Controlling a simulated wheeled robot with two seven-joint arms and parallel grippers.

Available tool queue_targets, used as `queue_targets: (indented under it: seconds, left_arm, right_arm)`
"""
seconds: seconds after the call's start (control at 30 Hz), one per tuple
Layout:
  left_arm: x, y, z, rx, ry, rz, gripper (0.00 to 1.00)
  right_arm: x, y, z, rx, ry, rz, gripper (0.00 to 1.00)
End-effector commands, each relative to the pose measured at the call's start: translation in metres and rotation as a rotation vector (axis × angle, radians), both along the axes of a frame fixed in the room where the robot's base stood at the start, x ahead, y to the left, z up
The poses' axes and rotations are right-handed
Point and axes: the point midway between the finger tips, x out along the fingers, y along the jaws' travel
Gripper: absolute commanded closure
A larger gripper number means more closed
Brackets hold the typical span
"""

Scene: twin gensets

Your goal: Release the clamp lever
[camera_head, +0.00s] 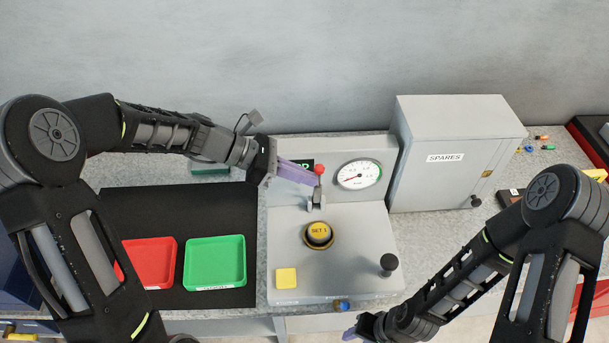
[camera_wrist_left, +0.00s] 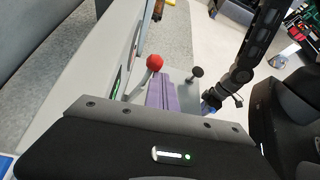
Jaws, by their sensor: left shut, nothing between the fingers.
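The clamp lever (camera_head: 318,185) has a red ball knob on top and stands on the grey genset panel (camera_head: 345,222), left of the round gauge. It also shows in the left wrist view, where its red knob (camera_wrist_left: 155,62) is beside the finger ends. My left gripper (camera_head: 316,181) reaches in from the left with its purple fingers shut and empty, the tips close to the lever just below the knob. I cannot tell whether they touch it. My right gripper (camera_head: 352,333) is low at the bottom edge, mostly hidden by its own arm.
A grey SPARES cabinet (camera_head: 450,180) stands at right. Red (camera_head: 150,262) and green (camera_head: 216,262) trays lie on a black mat at left.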

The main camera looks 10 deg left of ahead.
Motion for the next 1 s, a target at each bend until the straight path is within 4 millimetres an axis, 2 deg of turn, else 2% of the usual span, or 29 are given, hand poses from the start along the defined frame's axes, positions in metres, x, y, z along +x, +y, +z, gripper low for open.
queue_targets:
  seconds: [0.03,0.5,0.67,1.0]
  left_arm:
    - [0.009,0.004,0.013,-0.005,-0.03,0.01,1.0]
    - [-0.01,0.06,0.038,-0.003,-0.01,0.007,1.0]
    - [-0.013,0.067,0.041,-0.003,-0.004,0.004,1.0]
    - [-0.013,0.067,0.04,-0.002,-0.003,0.004,1.0]
  right_arm:
    - [0.0,0.0,0.0,0.0,0.0,0.0,0.59]
    - [0.001,0.002,-0.014,0.004,-0.007,0.001,0.59]
    - [0.001,0.002,-0.015,0.004,-0.008,0.0,0.59]
    - [0.001,0.002,-0.015,0.005,-0.008,0.001,0.59]
